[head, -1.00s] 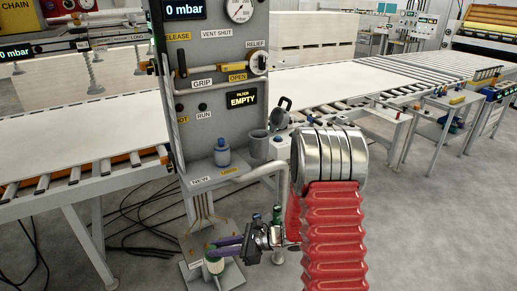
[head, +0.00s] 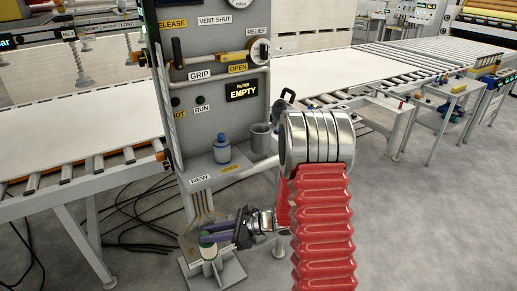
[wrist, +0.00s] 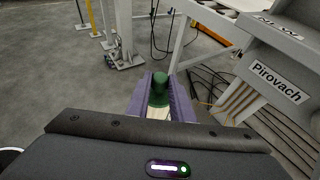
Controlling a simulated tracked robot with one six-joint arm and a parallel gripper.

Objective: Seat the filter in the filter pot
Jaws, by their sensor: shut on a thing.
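My gripper (head: 207,238) has purple fingers and is shut on the filter (head: 208,252), a pale cylinder with a green top, low in front of the grey panel stand. In the wrist view the filter (wrist: 159,90) sits upright between the two purple fingers (wrist: 160,78). The filter pot seems to be the fitting with a raised dark lid (head: 288,97) right of the panel. Its body is mostly hidden behind my red hose and metal cuff. The filter display (head: 242,91) reads EMPTY.
The panel (head: 190,120) has handles and a rail sticking out. Roller conveyors (head: 75,185) stand left and right. Cables lie on the floor at left. Grey floor is open at right.

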